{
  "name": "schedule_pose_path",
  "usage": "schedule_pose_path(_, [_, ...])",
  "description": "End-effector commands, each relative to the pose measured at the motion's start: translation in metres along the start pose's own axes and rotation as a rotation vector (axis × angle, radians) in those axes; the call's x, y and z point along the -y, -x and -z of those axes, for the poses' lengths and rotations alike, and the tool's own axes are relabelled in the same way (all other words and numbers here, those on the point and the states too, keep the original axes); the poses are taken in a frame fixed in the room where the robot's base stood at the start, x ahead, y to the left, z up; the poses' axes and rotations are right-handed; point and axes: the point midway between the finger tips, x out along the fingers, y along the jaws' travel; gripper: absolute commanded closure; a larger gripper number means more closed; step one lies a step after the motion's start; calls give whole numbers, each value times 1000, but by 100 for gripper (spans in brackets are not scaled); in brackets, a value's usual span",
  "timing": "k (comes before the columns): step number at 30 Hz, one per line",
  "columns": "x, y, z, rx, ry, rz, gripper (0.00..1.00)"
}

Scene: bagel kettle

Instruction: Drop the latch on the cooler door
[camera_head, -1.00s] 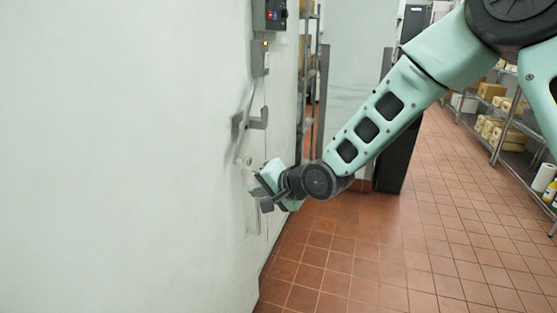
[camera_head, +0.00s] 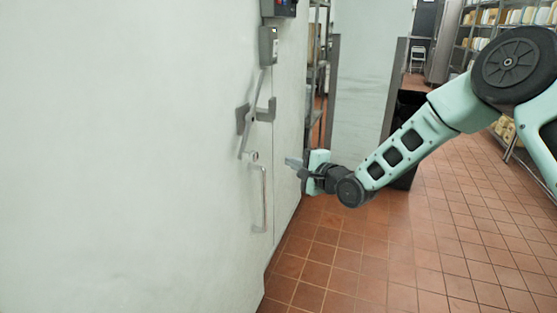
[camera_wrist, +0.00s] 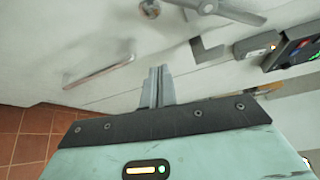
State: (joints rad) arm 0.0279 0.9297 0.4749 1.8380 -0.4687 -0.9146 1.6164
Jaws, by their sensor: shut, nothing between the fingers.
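The cooler door (camera_head: 130,170) is a large pale panel filling the left of the head view. Its latch is a thin grey bar (camera_head: 256,95), tilted, its top to the right, crossing a grey bracket (camera_head: 267,112) on the door's right part. The bar's lower end is near a round knob (camera_head: 251,156). In the wrist view, part of the bar (camera_wrist: 235,13) and the bracket (camera_wrist: 205,50) show at the top. My gripper (camera_head: 289,162) is shut and empty, right of the knob and apart from the latch. Its fingers (camera_wrist: 157,72) are together in the wrist view.
A vertical pull handle (camera_head: 263,200) is below the knob. A grey box (camera_head: 268,45) and a dark control box (camera_head: 279,7) are above the latch. Tiled floor (camera_head: 390,260) is open to the right. Racks (camera_head: 495,35) stand at the back right.

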Motion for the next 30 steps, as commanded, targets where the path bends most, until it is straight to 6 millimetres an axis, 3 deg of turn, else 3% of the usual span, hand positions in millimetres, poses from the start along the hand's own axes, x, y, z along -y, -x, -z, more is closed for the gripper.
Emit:
schedule_pose_path(9, [0,-54,-2,1,1,-1,100])
schedule_pose_path(18, [0,-95,-2,2,2,-1,100])
schedule_pose_path(24, [1,-84,-27,3,1,-4,100])
schedule_pose_path(30, [0,-80,-38,1,1,-3,100])
